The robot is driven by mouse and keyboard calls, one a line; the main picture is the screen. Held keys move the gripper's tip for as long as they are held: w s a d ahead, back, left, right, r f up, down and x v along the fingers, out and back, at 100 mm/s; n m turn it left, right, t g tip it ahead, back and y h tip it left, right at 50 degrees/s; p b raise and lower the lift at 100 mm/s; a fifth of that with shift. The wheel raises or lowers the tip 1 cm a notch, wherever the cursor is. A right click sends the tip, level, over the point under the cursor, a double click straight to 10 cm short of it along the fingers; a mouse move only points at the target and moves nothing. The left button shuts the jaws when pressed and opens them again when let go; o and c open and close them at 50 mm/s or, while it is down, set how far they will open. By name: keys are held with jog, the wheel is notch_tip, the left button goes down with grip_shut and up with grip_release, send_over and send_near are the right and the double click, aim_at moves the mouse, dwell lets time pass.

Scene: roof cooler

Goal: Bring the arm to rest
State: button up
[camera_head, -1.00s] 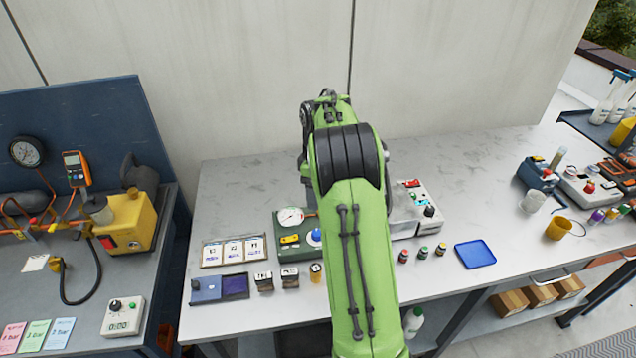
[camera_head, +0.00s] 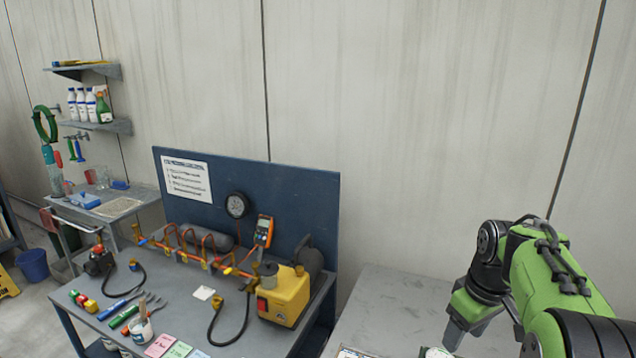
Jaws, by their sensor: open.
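My green and black arm (camera_head: 560,285) is at the right of the head view, bent over the pale bench (camera_head: 385,310). My gripper (camera_head: 458,335) hangs low at the arm's left side, pointing down near the bottom edge of the picture. Its jaws are open, and I see nothing held between them. The picture edge and the arm hide part of the space below it.
A blue-backed bench (camera_head: 325,190) to the left carries a yellow pump (camera_head: 284,297), orange piping and an orange meter (camera_head: 263,231). Coloured cards lie at its front. A sink stand (camera_head: 108,208) and wall shelves (camera_head: 95,125) are further left.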

jog(key=s+a+r+m+t, duration=0.2)
jog(key=s+a+r, duration=0.3)
jog(key=s+a, duration=0.55)
jog(key=s+a+f+m+t, duration=0.2)
jog(key=s+f, duration=0.1)
jog(key=s, duration=0.8)
jog(key=shift+s+a+f+m, duration=0.15)
jog(key=shift+s+a+m, duration=0.15)
jog(key=shift+a, duration=0.1)
